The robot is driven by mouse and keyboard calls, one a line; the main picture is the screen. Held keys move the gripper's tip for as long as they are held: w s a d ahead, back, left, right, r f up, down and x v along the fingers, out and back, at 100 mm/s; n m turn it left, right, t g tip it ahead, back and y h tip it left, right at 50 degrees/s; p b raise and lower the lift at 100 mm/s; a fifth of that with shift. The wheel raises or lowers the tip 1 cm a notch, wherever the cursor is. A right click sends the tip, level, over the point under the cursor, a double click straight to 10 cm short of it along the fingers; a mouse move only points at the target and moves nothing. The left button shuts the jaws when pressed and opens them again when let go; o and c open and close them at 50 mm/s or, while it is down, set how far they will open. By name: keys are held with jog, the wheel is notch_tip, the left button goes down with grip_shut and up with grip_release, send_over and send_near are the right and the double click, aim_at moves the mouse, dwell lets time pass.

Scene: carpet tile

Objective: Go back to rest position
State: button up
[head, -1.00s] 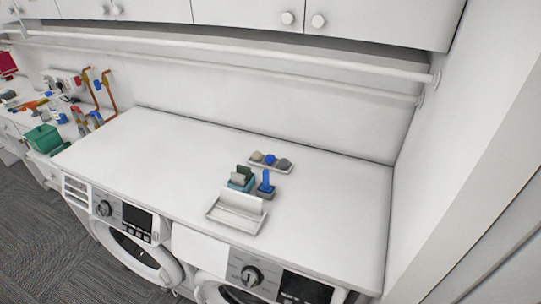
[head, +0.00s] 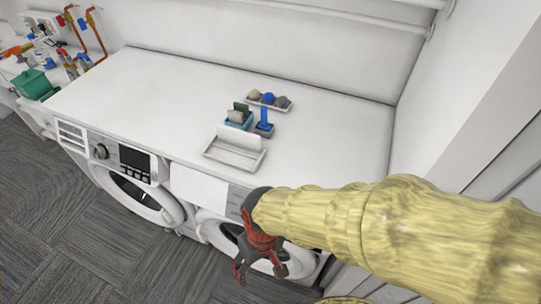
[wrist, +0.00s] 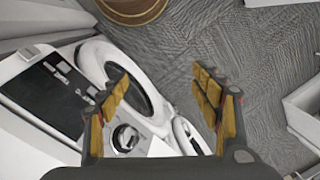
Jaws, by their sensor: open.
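My gripper (head: 262,272) hangs in front of the right-hand washing machine in the head view, below the countertop's front edge. My yellow-sleeved arm comes in from the right. In the wrist view my gripper (wrist: 166,98) has its two padded fingers spread apart, with nothing between them. Behind the fingers are a washing machine (wrist: 88,62) with its dark panel, knob and round door, and the grey carpet floor (wrist: 215,40).
The white countertop (head: 130,90) holds a white tray (head: 236,152), a teal holder (head: 238,122), a blue item in a small grey holder (head: 264,122) and a tray of balls (head: 268,99). A green bin (head: 34,84) stands far left. The carpet (head: 60,210) at front left is clear.

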jog(key=w+d+r+m+t+b, duration=0.1)
jog(key=w+d+r+m+t, duration=0.1)
jog(key=d+r, duration=0.6)
jog(key=w+d+r+m+t+h+b, duration=0.1)
jog(key=w+d+r+m+t+b, duration=0.1)
jog(key=d+r, duration=0.7)
jog(key=shift+w+d+m+t, duration=0.6)
jog(key=shift+d+m+t, duration=0.65)
jog(key=shift+d, duration=1.4)
